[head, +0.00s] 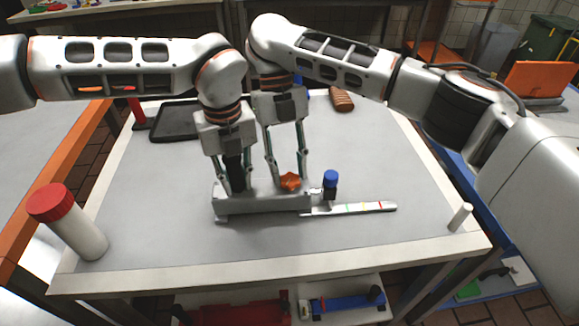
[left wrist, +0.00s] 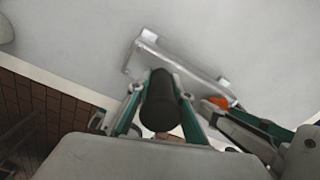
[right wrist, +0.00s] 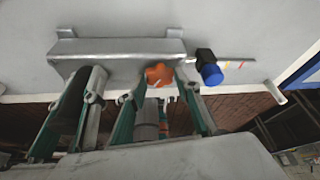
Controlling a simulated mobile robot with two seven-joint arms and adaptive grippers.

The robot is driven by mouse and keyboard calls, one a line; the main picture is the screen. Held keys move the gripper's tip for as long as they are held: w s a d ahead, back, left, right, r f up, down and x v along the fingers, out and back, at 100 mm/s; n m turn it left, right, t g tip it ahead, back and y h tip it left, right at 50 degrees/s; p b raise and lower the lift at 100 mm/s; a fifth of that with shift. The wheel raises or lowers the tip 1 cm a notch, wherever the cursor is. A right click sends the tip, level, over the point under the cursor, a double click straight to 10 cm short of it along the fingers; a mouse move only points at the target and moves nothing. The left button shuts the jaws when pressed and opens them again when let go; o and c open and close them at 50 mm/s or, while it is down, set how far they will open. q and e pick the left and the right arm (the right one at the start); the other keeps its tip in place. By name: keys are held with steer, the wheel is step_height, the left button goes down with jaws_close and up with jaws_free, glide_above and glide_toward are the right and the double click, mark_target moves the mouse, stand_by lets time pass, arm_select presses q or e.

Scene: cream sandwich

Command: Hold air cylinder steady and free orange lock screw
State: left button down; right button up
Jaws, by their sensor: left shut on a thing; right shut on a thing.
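The air cylinder is a dark upright cylinder (head: 234,172), standing at the left end of a grey metal bracket (head: 265,206). My left gripper (head: 236,182) is shut on it, and the left wrist view shows its dark round top (left wrist: 160,95) between the fingers. The orange lock screw (head: 290,181) is a lobed knob on the bracket, right of the cylinder. My right gripper (head: 287,178) points down and is shut on this knob. The knob also shows in the right wrist view (right wrist: 158,75). The bracket's surface under both grippers is partly hidden.
A black fitting with a blue cap (head: 330,180) stands right of the bracket. A pale marked strip (head: 350,208) extends right from there. A white red-capped bottle (head: 66,220), a white peg (head: 460,217) and a black tray (head: 178,120) are on the table. The front table area is clear.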

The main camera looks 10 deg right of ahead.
steer(key=shift+f+n, duration=0.15)
steer(key=shift+n, duration=0.25)
steer(key=o, duration=1.1)
